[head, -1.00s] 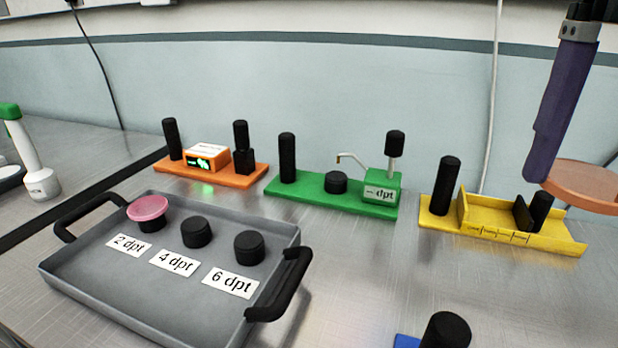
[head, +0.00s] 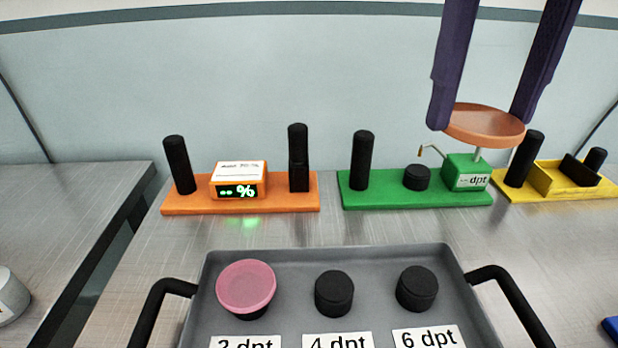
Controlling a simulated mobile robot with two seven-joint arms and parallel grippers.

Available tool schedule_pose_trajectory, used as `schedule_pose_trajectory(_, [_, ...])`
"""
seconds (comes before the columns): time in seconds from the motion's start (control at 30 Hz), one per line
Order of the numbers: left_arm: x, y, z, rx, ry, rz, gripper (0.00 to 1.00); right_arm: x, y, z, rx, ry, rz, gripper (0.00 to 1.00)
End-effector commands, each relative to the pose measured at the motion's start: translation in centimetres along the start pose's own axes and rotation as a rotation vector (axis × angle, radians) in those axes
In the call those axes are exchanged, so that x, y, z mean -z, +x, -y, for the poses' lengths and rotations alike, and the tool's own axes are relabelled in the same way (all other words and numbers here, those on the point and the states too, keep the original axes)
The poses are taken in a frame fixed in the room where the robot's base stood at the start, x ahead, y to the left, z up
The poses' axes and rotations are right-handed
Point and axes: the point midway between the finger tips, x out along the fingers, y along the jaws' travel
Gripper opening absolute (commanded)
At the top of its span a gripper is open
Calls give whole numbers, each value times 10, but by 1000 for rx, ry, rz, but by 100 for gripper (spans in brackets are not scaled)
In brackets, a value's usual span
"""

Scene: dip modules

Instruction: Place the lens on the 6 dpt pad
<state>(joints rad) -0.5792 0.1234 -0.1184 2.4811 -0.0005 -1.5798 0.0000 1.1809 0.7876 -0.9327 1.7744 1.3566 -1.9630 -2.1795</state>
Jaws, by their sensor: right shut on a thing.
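My right gripper (head: 484,122) is shut on an orange-brown round lens (head: 484,125), one finger on each side of it. A pink lens (head: 246,286) sits on the 2 dpt pad at the left. My left gripper is not in view.
The orange module (head: 240,206) with a lit % display, the green module (head: 400,198) with a thin arm, and the yellow module (head: 570,185) stand in a row behind the tray. The tray has black handles (head: 512,300). Bare metal table (head: 330,228) lies between tray and modules.

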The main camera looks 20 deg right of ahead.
Motion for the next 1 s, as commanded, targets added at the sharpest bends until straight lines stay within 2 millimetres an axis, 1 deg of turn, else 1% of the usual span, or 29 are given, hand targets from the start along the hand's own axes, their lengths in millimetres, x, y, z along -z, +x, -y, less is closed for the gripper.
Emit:
schedule_pose_trajectory(0.07, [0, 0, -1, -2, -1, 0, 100, 0, 4, 0, 1, -1, -1, 33])
schedule_pose_trajectory(0.17, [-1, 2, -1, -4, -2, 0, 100, 1, 20, 0, 1, -2, -5, 33])
schedule_pose_trajectory(0.5, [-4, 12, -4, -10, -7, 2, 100, 2, 118, 0, 2, -3, -6, 33])
schedule_pose_trajectory(0.6, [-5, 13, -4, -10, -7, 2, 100, 1, 140, 0, 1, -2, -4, 33])
schedule_pose_trajectory(0.7, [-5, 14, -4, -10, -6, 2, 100, 1, 152, 0, 1, -3, -2, 33])
schedule_pose_trajectory(0.83, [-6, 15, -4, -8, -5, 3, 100, 0, 163, 0, 1, -3, -1, 33])
schedule_pose_trajectory(1.0, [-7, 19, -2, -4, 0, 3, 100, 1, 190, 0, 2, -3, -2, 33])
